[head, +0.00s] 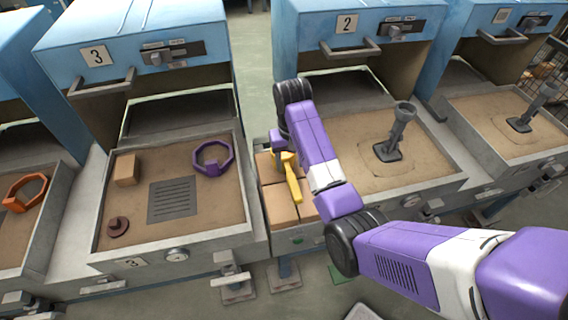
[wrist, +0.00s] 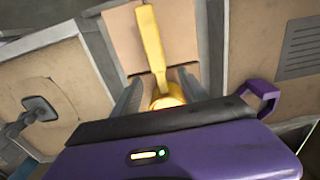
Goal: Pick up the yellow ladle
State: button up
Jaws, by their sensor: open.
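The yellow ladle (head: 292,183) lies over light brown blocks in the narrow gap between two stations in the head view. In the wrist view the ladle (wrist: 150,38) has its flat handle pointing away. Its glowing bowl end (wrist: 166,101) sits between my two fingers. My gripper (wrist: 160,90) is open, with one grey finger on each side of the ladle. I cannot tell whether either finger touches it. My arm hides part of the ladle in the head view, and the gripper body hides the near end in the wrist view.
Light brown blocks (head: 281,206) lie under the ladle. Left, a sand tray (head: 225,225) holds a purple ring (head: 213,158), a tan block (head: 126,168) and a grate (head: 172,200). Right, another tray holds a grey upright tool (head: 398,135). Blue ovens (head: 135,30) stand behind.

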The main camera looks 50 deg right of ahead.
aim_at(290, 173)
jog(key=shift+s+a+f, duration=0.1)
jog(key=shift+s+f, duration=0.05)
jog(key=shift+f, duration=0.15)
jog(key=shift+f+p, duration=0.45)
jog(key=shift+f, duration=3.1)
grip_shut()
